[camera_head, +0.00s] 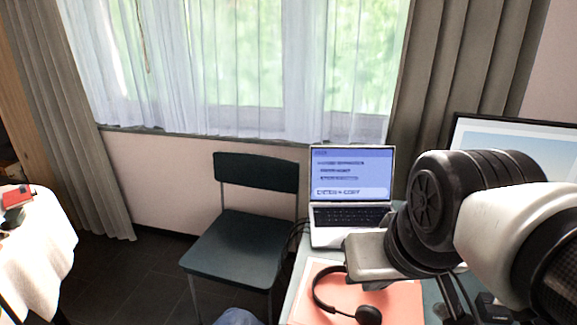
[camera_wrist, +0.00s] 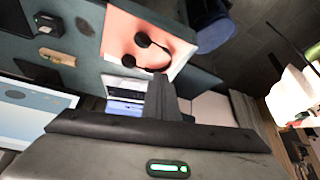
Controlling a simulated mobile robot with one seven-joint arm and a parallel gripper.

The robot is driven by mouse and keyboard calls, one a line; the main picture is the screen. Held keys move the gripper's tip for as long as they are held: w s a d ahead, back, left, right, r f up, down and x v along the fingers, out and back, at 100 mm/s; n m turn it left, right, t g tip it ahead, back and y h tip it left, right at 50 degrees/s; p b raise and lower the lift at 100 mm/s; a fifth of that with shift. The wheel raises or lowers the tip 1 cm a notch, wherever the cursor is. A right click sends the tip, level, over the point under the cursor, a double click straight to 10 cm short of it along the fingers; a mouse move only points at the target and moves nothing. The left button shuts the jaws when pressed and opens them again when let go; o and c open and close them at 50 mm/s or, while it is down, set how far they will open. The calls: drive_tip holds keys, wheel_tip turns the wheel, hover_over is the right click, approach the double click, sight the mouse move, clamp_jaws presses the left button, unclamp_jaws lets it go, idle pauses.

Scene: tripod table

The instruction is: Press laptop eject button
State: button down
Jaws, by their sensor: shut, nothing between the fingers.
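The laptop (camera_head: 346,218) stands open on the desk, with a blue window and lines of text on its lit screen. Its text is too small to read surely. Its right front side is partly hidden by my arm. In the wrist view the laptop (camera_wrist: 125,88) shows small, left of and partly behind my fingers. My gripper (camera_wrist: 161,80) is shut and empty, above the desk. In the head view its hand is in front of the laptop's right front part, over the headset's end of the desk. I cannot make out an eject button.
A black headset (camera_head: 327,296) lies on a pink folder (camera_head: 405,300) in front of the laptop. A monitor (camera_head: 520,140) stands at the right. A dark chair (camera_head: 240,245) is left of the desk. A table with a white cloth (camera_head: 40,250) is at the far left.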

idle(0.8)
drive_tip(key=m+t+y, duration=0.3)
drive_tip(key=m, duration=0.2)
hover_over(317, 212)
drive_tip(key=s, duration=0.1)
wheel_tip(317, 212, down, 15)
drive_tip(key=shift+d+r+b, duration=0.15)
drive_tip(key=shift+d+b, duration=0.1)
drive_tip(key=shift+b, duration=0.1)
drive_tip(key=shift+f+b, duration=2.65)
drive_tip(key=shift+f, duration=1.75)
